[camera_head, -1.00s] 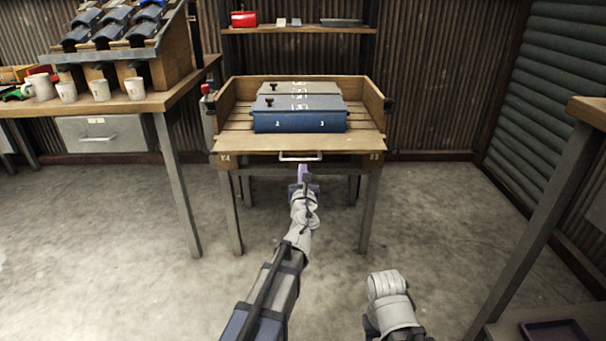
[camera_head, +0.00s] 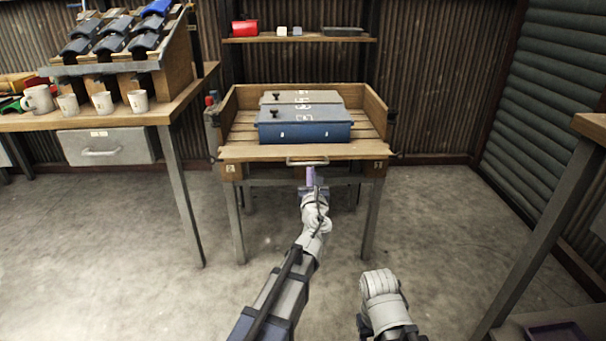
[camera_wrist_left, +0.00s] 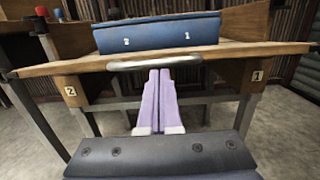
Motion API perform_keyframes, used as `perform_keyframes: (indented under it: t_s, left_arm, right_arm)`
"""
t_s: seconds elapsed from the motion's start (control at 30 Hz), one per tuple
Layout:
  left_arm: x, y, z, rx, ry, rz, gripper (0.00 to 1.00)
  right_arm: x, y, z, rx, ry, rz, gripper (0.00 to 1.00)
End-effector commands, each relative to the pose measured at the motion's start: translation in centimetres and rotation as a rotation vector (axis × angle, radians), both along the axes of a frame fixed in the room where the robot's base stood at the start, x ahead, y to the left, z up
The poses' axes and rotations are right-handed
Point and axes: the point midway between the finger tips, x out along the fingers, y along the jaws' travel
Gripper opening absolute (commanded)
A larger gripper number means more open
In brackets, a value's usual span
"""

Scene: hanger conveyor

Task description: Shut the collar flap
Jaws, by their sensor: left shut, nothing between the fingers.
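The flap is a plain wooden board (camera_head: 235,152) along the front of a wooden collar (camera_head: 375,105) on a metal-legged table. It lies folded outward, nearly level, with a metal bar handle (camera_head: 307,162) on its front edge. The handle also shows in the left wrist view (camera_wrist_left: 155,62). My left gripper (camera_head: 310,172) has lavender fingers. They are shut and empty, with the tips (camera_wrist_left: 160,73) just below the handle; whether they touch it I cannot tell. Only part of my right arm shows, at the bottom; its gripper is out of view.
Inside the collar sit a blue box (camera_head: 303,133) and a grey-lidded one (camera_head: 300,97) behind it. A bench (camera_head: 185,105) with mugs and a rack stands at left. Another table (camera_head: 590,125) stands at right. The floor between is clear.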

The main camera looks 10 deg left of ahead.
Motion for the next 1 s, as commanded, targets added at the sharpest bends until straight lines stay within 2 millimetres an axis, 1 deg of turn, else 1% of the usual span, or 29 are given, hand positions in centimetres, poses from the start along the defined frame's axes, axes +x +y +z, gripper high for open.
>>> perform_keyframes:
  t_s: [0.03, 0.27, 0.47, 0.7, 1.0]
  left_arm:
    - [0.1, -0.1, 1.2, 0.0, 0.0, 0.002, 0.0]
    - [0.6, 0.1, 4.1, 0.001, 0.0, 0.002, 0.0]
    - [1.8, 0.4, 7.5, 0.001, 0.0, 0.002, 0.0]
    - [4.1, 1.1, 11.1, 0.001, 0.0, 0.004, 0.0]
    - [7.9, 2.2, 14.6, 0.0, 0.0, 0.003, 0.0]
  right_arm:
    - [0.0, 0.0, 1.2, 0.0, 0.001, 0.0, 0.52]
    - [0.0, 0.0, 4.1, -0.001, 0.002, 0.002, 0.52]
    - [-0.1, 0.0, 7.5, -0.001, 0.003, 0.009, 0.52]
    - [0.0, 0.0, 11.1, -0.002, 0.004, 0.016, 0.52]
    - [-0.1, -0.1, 14.6, -0.006, 0.004, 0.01, 0.52]
